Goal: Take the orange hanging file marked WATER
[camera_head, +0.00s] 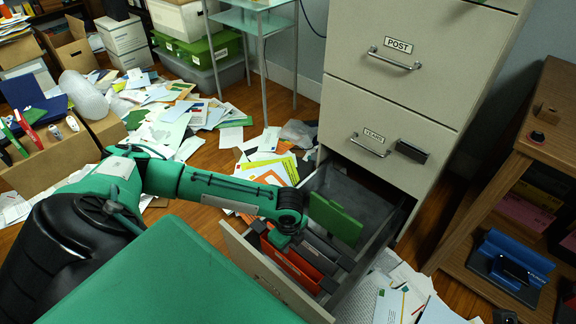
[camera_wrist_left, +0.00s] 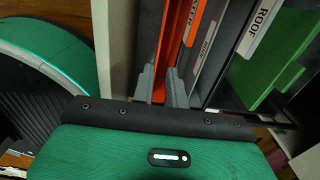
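The bottom drawer (camera_head: 262,272) of the beige filing cabinet is pulled open. Orange hanging files (camera_head: 292,264) and dark grey ones sit in it. A green file (camera_head: 336,220) stands higher towards the back. My left gripper (camera_head: 288,238) is down at the front left of the drawer. In the left wrist view, its two grey fingers (camera_wrist_left: 163,88) are close together on either side of the orange file (camera_wrist_left: 172,45). Other labels there read ROOF. My right gripper is not in view.
The cabinet's upper drawers, POST (camera_head: 420,45) and another (camera_head: 385,125), are shut. A wooden shelf unit (camera_head: 490,200) stands at the right.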

